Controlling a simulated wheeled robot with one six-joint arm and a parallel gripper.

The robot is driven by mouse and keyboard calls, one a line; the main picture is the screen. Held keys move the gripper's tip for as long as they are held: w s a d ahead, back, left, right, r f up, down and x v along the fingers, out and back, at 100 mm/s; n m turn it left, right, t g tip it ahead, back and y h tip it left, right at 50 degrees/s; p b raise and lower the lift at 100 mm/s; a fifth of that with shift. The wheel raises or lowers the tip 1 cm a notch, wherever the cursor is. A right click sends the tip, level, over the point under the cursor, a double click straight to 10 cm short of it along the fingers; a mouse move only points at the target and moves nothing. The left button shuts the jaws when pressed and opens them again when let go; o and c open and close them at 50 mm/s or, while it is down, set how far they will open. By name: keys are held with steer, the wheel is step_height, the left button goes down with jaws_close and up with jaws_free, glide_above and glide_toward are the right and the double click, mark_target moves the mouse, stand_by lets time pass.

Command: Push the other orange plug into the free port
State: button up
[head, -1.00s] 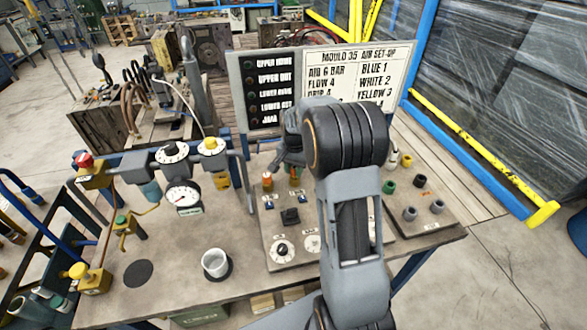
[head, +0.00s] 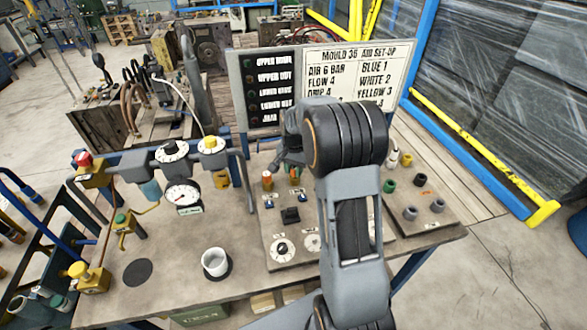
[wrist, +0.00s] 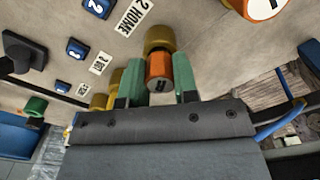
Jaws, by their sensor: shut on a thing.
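My gripper (wrist: 160,80) has its two green fingers closed on either side of an orange plug (wrist: 158,66) marked II in the wrist view. A brass collar (wrist: 158,38) lies directly beyond the plug, in line with it; I cannot tell how deep the plug sits in it. An orange plug also stands upright on the panel in the head view (head: 267,181). There my arm largely hides the gripper and the held plug.
The panel has blue buttons (wrist: 77,48), a black switch (wrist: 22,52) and a dial (head: 282,250). A sign board (head: 317,85) stands behind it. Gauges (head: 182,196) and a white cup (head: 215,262) are to the left. Several coloured fittings (head: 390,186) are to the right.

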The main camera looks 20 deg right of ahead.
mark_target(294, 167)
steer(key=shift+f, duration=0.4)
jaws_close()
steer(key=o, duration=1)
jaws_free()
steer(key=shift+o, duration=0.4)
steer(key=o, duration=0.3)
steer(key=shift+r, duration=0.15)
steer(key=shift+r+p, duration=2.6)
steer(key=shift+r, duration=1.1)
